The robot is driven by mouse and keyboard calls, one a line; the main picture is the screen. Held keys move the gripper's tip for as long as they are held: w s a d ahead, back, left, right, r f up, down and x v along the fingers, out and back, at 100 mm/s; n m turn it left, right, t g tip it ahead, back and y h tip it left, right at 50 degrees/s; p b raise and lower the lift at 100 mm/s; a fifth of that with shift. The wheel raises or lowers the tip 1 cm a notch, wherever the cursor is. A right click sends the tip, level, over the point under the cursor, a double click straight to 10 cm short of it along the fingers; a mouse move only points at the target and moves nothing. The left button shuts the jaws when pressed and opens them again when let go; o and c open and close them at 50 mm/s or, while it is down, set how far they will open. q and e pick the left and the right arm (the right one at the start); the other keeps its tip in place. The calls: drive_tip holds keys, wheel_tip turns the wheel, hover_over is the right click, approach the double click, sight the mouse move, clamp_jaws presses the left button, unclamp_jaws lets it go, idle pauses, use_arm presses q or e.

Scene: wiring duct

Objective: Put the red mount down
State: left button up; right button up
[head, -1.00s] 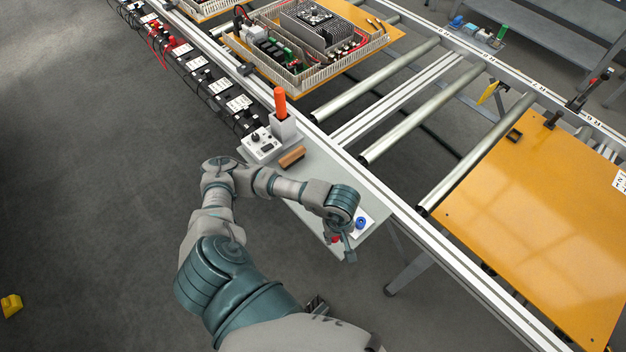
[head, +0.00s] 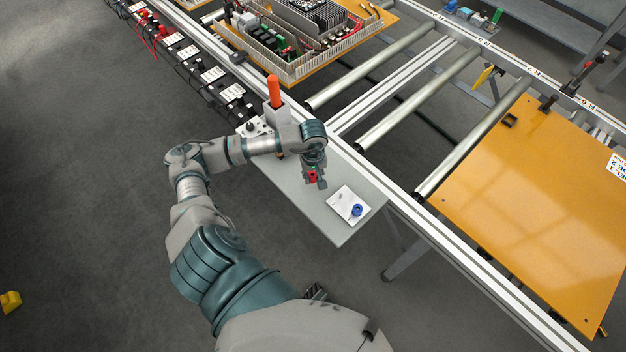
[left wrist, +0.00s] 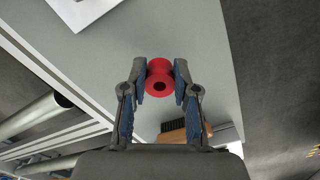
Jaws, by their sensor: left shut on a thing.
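The red mount (left wrist: 160,78) is a small round red part with a dark hole in its middle. It sits between the two fingertips of my left gripper (left wrist: 160,82) in the left wrist view, and the fingers are shut on it. In the head view my left gripper (head: 315,182) is over the grey side shelf (head: 325,222), with a bit of the red mount (head: 312,176) showing. I cannot tell whether the mount touches the shelf. My right gripper is not in view.
A white plate (head: 340,199) with a blue ring part (head: 357,210) lies on the shelf to the right. A brush (left wrist: 180,133) shows near the gripper in the wrist view. A grey control box and an orange-handled tool (head: 273,92) stand behind. The shelf's front is clear.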

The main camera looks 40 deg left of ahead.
sight(314, 181)
use_arm(q)
wheel_tip(314, 181, down, 3)
drive_tip(key=shift+r, duration=0.15)
drive_tip(key=shift+d+f, duration=0.1)
drive_tip(key=shift+f, duration=0.3)
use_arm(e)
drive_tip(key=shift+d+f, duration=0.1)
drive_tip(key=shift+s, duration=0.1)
use_arm(q)
drive_tip(key=o, duration=0.9)
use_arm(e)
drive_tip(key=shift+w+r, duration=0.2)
use_arm(q)
wheel_tip(314, 181, up, 12)
drive_tip(key=shift+r, duration=0.1)
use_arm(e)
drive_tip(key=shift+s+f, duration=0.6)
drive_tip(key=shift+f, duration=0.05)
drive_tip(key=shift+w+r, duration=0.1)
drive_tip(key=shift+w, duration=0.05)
